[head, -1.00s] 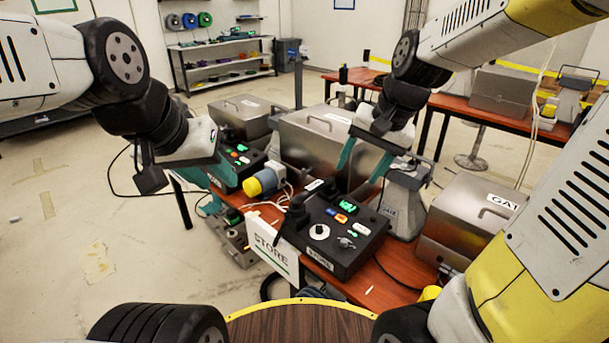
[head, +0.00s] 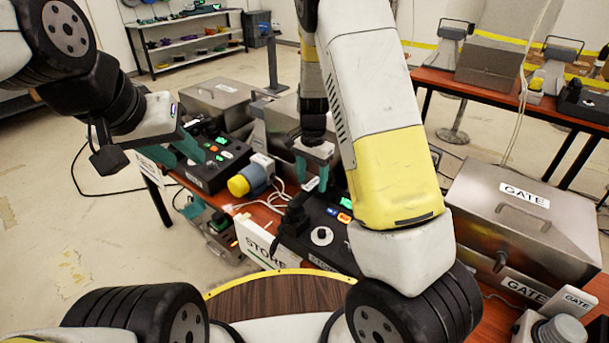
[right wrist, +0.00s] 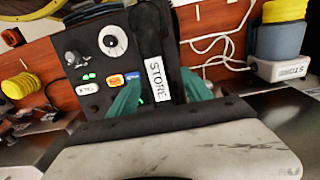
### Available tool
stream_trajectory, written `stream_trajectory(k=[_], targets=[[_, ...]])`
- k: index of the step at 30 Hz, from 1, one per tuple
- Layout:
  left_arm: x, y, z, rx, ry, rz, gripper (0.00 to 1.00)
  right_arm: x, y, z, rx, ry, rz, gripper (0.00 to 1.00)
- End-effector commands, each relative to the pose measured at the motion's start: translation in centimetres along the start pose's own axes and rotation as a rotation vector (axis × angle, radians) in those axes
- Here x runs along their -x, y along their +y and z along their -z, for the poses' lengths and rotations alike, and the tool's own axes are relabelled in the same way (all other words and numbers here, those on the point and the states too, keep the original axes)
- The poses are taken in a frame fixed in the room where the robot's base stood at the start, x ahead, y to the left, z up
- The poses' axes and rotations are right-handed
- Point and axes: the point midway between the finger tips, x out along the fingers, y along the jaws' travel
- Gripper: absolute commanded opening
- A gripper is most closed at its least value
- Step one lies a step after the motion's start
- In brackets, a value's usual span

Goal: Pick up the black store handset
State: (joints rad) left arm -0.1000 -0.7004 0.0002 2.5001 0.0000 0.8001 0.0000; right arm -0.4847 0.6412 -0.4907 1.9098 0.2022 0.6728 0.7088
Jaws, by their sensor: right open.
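The black store handset (right wrist: 152,30) lies on the store phone base (right wrist: 85,50) in the right wrist view, with a white STORE label. In the head view the handset (head: 295,213) is partly hidden by my right arm. My right gripper (head: 312,178) is open above the phone, its teal fingers pointing down. In the right wrist view its fingers (right wrist: 160,78) stand on either side of the handset's labelled end. Whether they touch it cannot be told. My left gripper (head: 180,154) is open and empty, near another black phone box (head: 205,172) at left.
A white STORE sign (head: 262,243) stands at the table's front edge. A blue-grey and yellow cylinder (head: 252,177) with white cables is left of the phone. Metal boxes stand behind, and a GATE box (head: 525,210) at right.

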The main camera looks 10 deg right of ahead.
Motion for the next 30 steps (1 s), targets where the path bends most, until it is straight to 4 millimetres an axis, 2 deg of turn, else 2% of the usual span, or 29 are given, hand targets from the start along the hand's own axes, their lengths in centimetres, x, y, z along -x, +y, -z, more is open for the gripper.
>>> stream_trajectory(k=[10,19,20,28,30], targets=[[0.0,0.0,0.0,0.0,0.0,0.0,0.36,-4.8,0.3,0.1,0.0,-0.002,-0.002,0.58],[0.0,0.0,0.0,0.0,0.0,0.0,0.36,-5.4,0.2,0.1,0.001,0.0,0.001,0.58],[0.0,0.0,0.0,0.0,0.0,0.0,0.36,-5.4,0.2,0.1,0.001,0.0,0.001,0.56],[0.0,0.0,0.0,0.0,0.0,0.0,0.36,-5.4,0.2,0.1,0.001,0.0,0.001,0.03],[0.0,0.0,0.0,0.0,0.0,0.0,0.36,-5.4,0.2,0.1,0.001,0.0,0.001,0.0]])
